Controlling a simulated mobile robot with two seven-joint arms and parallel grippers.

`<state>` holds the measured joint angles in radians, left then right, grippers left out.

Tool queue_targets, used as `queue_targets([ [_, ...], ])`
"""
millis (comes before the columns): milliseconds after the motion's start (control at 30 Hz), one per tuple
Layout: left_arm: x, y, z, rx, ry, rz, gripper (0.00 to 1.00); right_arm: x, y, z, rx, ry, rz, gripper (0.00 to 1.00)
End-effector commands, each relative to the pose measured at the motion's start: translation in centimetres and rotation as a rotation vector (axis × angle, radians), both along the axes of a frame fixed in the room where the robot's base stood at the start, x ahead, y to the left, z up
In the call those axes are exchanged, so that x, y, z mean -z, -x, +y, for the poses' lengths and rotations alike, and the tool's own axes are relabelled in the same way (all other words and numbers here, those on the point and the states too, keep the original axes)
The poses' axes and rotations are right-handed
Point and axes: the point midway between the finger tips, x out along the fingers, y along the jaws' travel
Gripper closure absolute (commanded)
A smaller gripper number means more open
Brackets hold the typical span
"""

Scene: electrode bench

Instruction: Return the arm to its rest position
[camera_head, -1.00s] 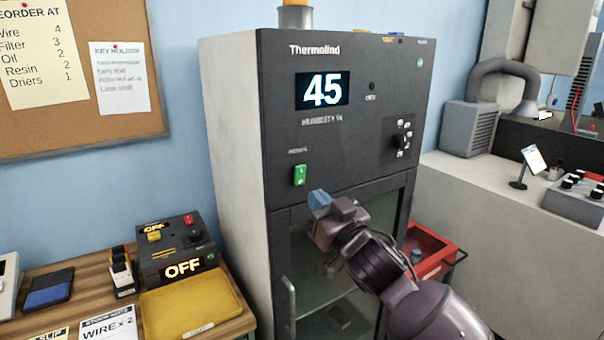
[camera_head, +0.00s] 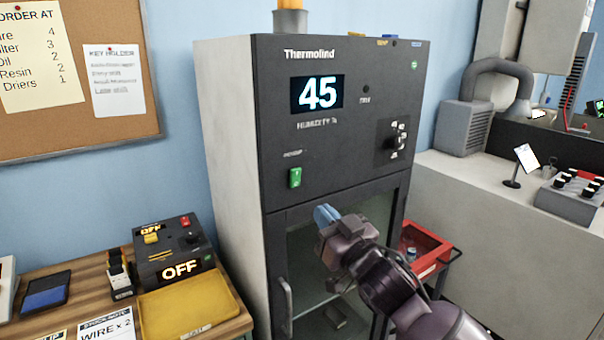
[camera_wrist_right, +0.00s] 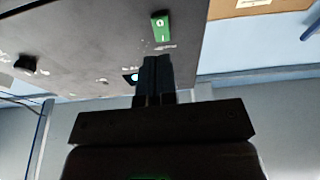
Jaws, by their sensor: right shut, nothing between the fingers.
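My right gripper (camera_head: 326,214) is in front of the dark cabinet (camera_head: 345,160), near the top of its glass door. Its blue fingertips are together with nothing between them. They lie below and to the right of the green switch (camera_head: 295,177). In the right wrist view the shut fingers (camera_wrist_right: 157,75) point towards the cabinet front, with the green switch (camera_wrist_right: 161,27) above them and apart from their tips. The cabinet display (camera_head: 317,93) reads 45. My left gripper is not in view.
A wooden bench (camera_head: 65,277) at the left holds a yellow tray (camera_head: 187,305) and a box with an OFF display (camera_head: 181,269). A red bin (camera_head: 428,243) stands right of the cabinet, partly behind my arm. A grey counter (camera_head: 470,200) is at the right.

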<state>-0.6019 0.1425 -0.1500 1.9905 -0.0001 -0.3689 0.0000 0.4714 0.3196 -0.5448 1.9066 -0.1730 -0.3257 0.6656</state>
Motion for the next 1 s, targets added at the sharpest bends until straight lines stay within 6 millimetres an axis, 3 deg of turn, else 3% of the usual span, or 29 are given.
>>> queue_targets([
  [200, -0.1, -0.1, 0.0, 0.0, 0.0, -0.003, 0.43, -0.1, 0.0, -0.1, 0.035, 0.109, -0.075, 1.0],
  [333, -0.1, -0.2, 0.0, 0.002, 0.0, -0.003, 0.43, -0.8, -0.4, -1.2, 0.081, 0.169, -0.127, 1.0],
  [467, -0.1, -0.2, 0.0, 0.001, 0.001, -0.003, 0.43, 1.2, -0.3, -3.4, 0.141, 0.21, -0.113, 1.0],
  [667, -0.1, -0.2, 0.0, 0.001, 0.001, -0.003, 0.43, 5.7, 0.4, -7.1, 0.222, 0.248, -0.045, 1.0],
  [867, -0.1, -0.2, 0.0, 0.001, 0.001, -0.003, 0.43, 12.6, 2.9, -12.0, 0.314, 0.283, 0.087, 1.0],
  [1000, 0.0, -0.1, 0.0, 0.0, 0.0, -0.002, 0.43, 18.1, 5.8, -15.7, 0.381, 0.301, 0.202, 1.0],
])
